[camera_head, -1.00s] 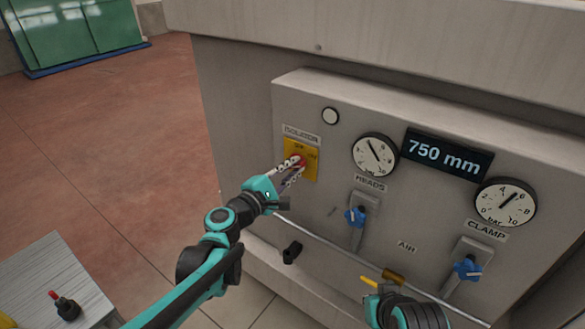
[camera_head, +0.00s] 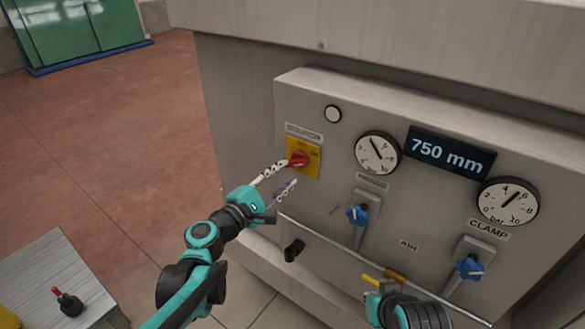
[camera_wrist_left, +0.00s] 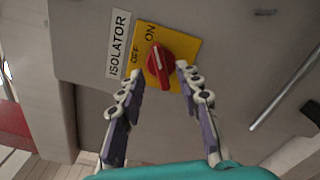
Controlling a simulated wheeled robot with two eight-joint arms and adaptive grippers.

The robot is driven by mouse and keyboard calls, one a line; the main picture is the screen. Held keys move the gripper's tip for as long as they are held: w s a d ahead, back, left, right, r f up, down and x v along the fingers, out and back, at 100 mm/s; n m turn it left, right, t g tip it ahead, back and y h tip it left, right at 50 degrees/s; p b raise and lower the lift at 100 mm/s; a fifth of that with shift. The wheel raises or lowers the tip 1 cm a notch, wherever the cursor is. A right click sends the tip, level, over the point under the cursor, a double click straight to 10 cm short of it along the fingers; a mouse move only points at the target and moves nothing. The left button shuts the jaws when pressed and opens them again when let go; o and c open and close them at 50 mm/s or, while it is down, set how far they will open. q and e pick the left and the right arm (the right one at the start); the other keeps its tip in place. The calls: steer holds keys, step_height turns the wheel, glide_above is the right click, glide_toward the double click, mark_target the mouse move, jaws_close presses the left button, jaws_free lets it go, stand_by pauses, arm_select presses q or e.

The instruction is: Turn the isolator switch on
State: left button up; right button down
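The isolator switch is a red knob (camera_head: 298,159) on a yellow plate (camera_head: 312,171) on the grey machine panel. In the left wrist view the knob (camera_wrist_left: 159,66) has a white line on its upper part, pointing toward the ON mark, with OFF to the left. My left gripper (camera_head: 288,173) is open and empty in front of the plate. In the left wrist view its fingertips (camera_wrist_left: 160,71) stand apart on either side of the knob's lower part; whether they touch it I cannot tell. My right gripper (camera_head: 373,302) shows only partly at the bottom; its fingers cannot be made out.
The panel carries two dials (camera_head: 377,152), a 750 mm display (camera_head: 449,156) and two blue-handled valves (camera_head: 357,214). A rail (camera_head: 330,244) runs below. A yellow-handled brass valve (camera_head: 395,276) is near my right gripper. A small table (camera_head: 50,262) stands at lower left.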

arm_select(q)
steer(key=v, duration=0.6)
steer(key=shift+s+a, duration=0.2)
steer(key=shift+s, duration=0.1)
steer(key=s+f+m+g+y+b, duration=0.25)
steer(key=s+f+m+b, duration=0.2)
steer(key=f, duration=0.45)
steer(key=s+f+m+g+y+b, duration=0.1)
steer(key=s+f+m+g+b, duration=0.2)
steer(key=s+f+m, duration=0.35)
steer(key=s+a+f+m+g+y+b, duration=0.2)
steer(key=s+a+f+m+y+b, duration=0.2)
steer(key=a+f, duration=0.7)
steer(key=s+f+m+y, duration=0.1)
steer(key=s+y, duration=0.1)
steer(key=y, duration=0.1)
steer(key=shift+s+f+m, duration=0.25)
steer(key=shift+f+m, duration=0.05)
steer(key=shift+f, duration=0.1)
steer(key=shift+a, duration=0.1)
